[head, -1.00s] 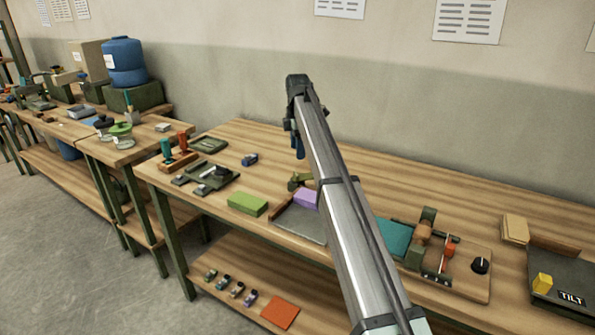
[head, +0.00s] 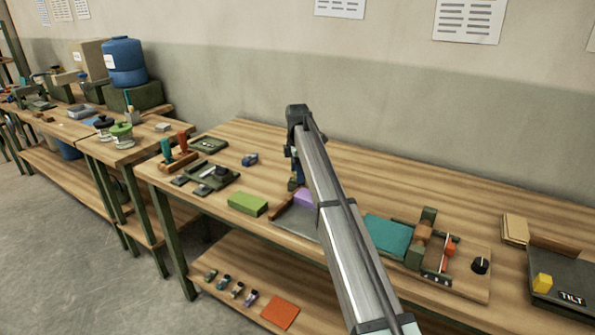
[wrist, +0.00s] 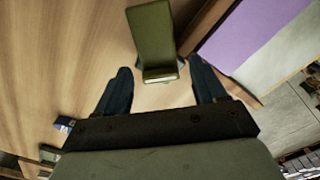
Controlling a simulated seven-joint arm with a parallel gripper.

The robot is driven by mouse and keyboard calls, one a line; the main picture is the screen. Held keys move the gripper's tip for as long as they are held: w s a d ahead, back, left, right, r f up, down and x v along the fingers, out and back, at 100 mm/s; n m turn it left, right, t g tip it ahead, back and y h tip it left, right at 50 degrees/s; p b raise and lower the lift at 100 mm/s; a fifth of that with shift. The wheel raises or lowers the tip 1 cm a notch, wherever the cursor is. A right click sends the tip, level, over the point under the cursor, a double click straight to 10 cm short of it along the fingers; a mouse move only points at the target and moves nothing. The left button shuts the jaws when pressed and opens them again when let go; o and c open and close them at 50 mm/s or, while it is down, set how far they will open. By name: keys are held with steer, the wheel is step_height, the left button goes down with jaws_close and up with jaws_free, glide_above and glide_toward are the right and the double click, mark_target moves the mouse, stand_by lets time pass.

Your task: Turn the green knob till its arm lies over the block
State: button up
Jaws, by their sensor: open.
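An olive-green piece (wrist: 152,35), which looks like the knob or its arm, lies between the fingers of my gripper (wrist: 160,78) in the wrist view. The fingers are open, one on each side of its near end, with gaps showing. In the head view my gripper (head: 297,178) is low over the bench beside a purple block (head: 306,198) and hides the green piece. The block's purple face also shows right of the fingers in the wrist view (wrist: 245,38). The green piece does not lie over the purple face there.
A grey plate (head: 298,224) lies in front of the purple block. A light-green block (head: 248,204) is to its left, and a teal pad (head: 388,234) with a clamp-like fixture (head: 425,240) to its right. Bare bench is behind my gripper.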

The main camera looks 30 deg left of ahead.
jaws_close()
stand_by(0.5)
steer(key=m, duration=0.4)
steer(key=shift+s+m, duration=0.1)
steer(key=shift+m, duration=0.3)
steer(key=m, duration=0.9)
steer(key=shift+s, duration=0.15)
steer(key=shift+m, duration=2.1)
